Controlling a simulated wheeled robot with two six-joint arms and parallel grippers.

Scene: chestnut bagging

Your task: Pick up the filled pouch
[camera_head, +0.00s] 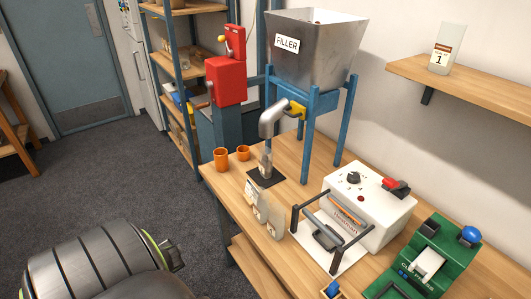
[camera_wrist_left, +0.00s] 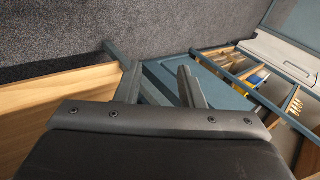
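My left gripper (camera_head: 172,257) is at the lower left of the head view, off the table and well away from the pouches. In the left wrist view its two fingers (camera_wrist_left: 155,76) are apart with nothing between them. My right gripper does not show.
The filler hopper (camera_head: 312,50) stands on blue legs. A white sealer (camera_head: 368,207) and a green device (camera_head: 435,262) are to its right. Two orange cups, one nearer the edge (camera_head: 221,159), stand at the table's far left.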

